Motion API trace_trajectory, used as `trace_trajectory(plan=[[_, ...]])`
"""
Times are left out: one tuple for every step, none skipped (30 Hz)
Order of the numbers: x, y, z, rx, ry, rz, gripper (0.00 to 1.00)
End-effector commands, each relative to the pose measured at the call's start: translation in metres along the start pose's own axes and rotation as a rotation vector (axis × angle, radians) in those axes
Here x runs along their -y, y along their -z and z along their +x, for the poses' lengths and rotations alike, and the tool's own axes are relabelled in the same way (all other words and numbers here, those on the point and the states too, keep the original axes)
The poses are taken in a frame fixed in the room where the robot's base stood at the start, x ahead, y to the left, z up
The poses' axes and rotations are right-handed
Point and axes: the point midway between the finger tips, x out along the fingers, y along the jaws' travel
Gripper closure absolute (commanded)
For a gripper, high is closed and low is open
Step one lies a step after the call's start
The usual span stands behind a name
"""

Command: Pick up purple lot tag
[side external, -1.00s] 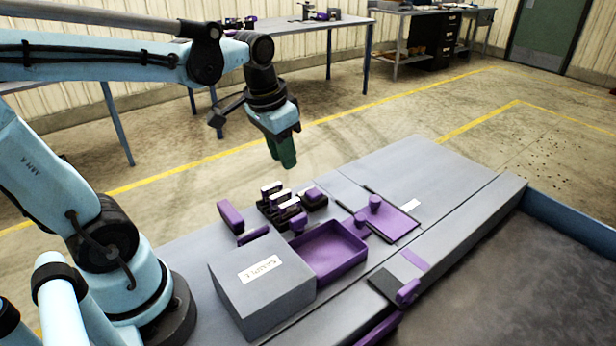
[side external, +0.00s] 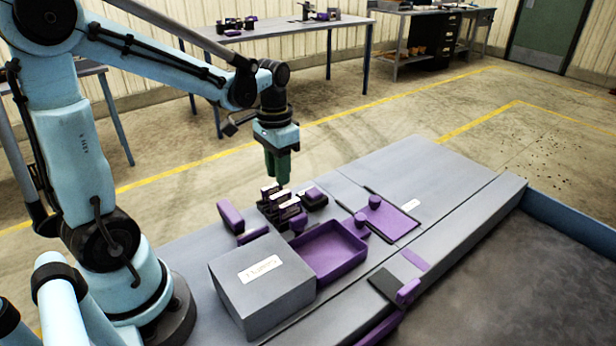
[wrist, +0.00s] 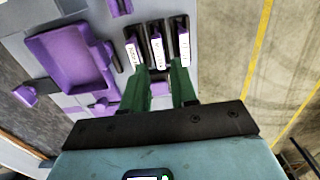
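Several upright tags with white label faces and some purple stand in a dark rack (side external: 266,207). Three show in the wrist view: a left tag (wrist: 132,52), a middle tag (wrist: 157,50) and a right tag (wrist: 183,47). Their lettering is too small to read, and I cannot tell which is the purple lot tag. My gripper (side external: 278,180) points down just above the rack. Its green fingers (wrist: 160,68) are apart and empty, with the middle tag lined up between them in the wrist view. I cannot tell the exact height gap.
A purple tray (side external: 330,262) and a grey labelled box (side external: 262,288) stand in front of the rack. A purple block (side external: 231,217) is left of it. A purple plate (side external: 392,222) with a round knob (side external: 375,202) lies to the right. The far right of the bench is clear.

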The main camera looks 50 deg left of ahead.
Motion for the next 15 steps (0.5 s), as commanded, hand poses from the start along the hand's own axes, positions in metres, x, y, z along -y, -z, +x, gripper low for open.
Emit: trace_trajectory(plan=[[0.0, 0.0, 0.002, 0.0, 0.0, 0.0, 0.72], [0.0, 0.0, 0.003, 0.0, 0.0, 0.0, 0.72], [0.0, 0.0, 0.004, 0.0, 0.0, 0.0, 0.72], [0.0, 0.0, 0.006, 0.0, 0.0, 0.0, 0.72], [0.0, 0.0, 0.008, 0.0, 0.0, 0.0, 0.72], [-0.001, 0.001, 0.011, 0.0, 0.0, 0.0, 0.72], [-0.001, 0.001, 0.015, 0.0, 0.0, 0.0, 0.72], [-0.001, 0.001, 0.018, 0.0, 0.0, 0.0, 0.72], [-0.001, 0.001, 0.024, 0.0, 0.0, 0.0, 0.72], [-0.001, 0.001, 0.028, 0.0, 0.0, 0.0, 0.72], [-0.002, 0.002, 0.031, 0.0, 0.0, 0.0, 0.72], [-0.002, 0.002, 0.036, 0.0, 0.0, 0.0, 0.72], [-0.002, 0.002, 0.04, -0.001, 0.0, 0.0, 0.72], [-0.001, 0.002, 0.043, -0.001, 0.0, 0.0, 0.72], [-0.001, 0.002, 0.046, -0.001, 0.0, 0.0, 0.72]])
